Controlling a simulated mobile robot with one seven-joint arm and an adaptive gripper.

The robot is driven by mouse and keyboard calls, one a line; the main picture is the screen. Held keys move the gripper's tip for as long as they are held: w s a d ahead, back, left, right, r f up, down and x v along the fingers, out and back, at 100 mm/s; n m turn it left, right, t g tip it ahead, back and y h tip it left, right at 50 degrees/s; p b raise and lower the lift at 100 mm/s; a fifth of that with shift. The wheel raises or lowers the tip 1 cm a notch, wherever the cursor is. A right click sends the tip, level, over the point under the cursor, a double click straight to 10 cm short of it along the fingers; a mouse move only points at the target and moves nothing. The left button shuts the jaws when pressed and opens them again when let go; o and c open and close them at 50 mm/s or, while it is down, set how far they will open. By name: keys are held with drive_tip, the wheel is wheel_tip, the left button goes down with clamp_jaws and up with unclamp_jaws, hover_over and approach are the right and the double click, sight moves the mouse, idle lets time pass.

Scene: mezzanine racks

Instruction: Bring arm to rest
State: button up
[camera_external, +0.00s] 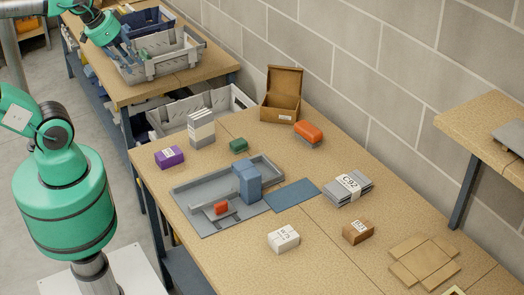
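My green arm (65,200) rises at the left and reaches across the top left corner. Its end carries my gripper (125,53), which is over the left part of a grey crate (150,72) on the far table. The fingers are small and dark against the crate, so I cannot tell whether they are open or shut, or whether they hold anything. A small green item (158,45) lies in the crate, to the right of the fingers.
A dark blue crate (150,20) stands behind the grey one. The near table holds a grey tray (190,195), an open brown box (283,95), a purple box (169,157), a red-orange item (308,131) and several small packages. A block wall bounds the right.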

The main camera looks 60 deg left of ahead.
wheel_tip(320, 180, down, 5)
drive_tip(key=b, duration=0.4)
drive_tip(key=shift+f, duration=0.2)
drive_tip(key=shift+o, duration=0.5)
idle(1.1)
